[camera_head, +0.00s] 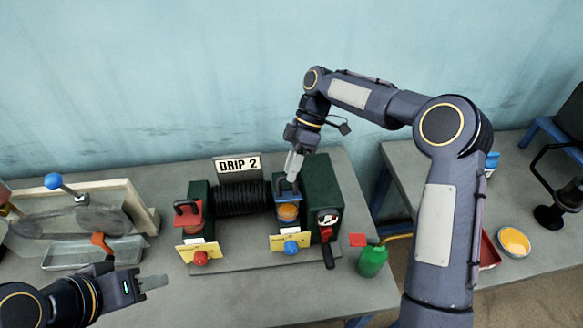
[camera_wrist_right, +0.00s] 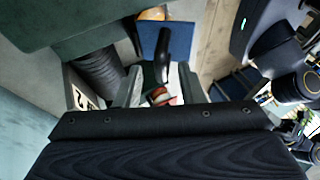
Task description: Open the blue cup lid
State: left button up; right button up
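The blue cup lid (camera_head: 283,193) with its black handle sits at the orange cup (camera_head: 288,212), on the right part of the DRIP 2 rig. The lid also shows in the right wrist view (camera_wrist_right: 183,42), with its black handle (camera_wrist_right: 162,58) pointing toward my fingers. My right gripper (camera_head: 290,177) is right above the lid. Its two fingers (camera_wrist_right: 160,92) are apart, one on each side of the handle's end; contact is not clear. Whether the lid is tilted is hard to tell. My left gripper (camera_head: 153,283) is low at the left, away from the lid; its finger gap is unclear.
A red lid (camera_head: 187,212) is on the rig's left cup. A black coil (camera_head: 242,198) lies between the cups, and a dark green box (camera_head: 321,190) stands close right of the blue lid. A green oil can (camera_head: 372,261) stands near the table's right edge.

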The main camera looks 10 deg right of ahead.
pick_arm(q)
jog(key=shift+f+b, duration=0.5)
jog(key=shift+f, duration=0.05)
pick_arm(e)
jog(key=v, duration=0.7)
jog(key=shift+r, duration=0.1)
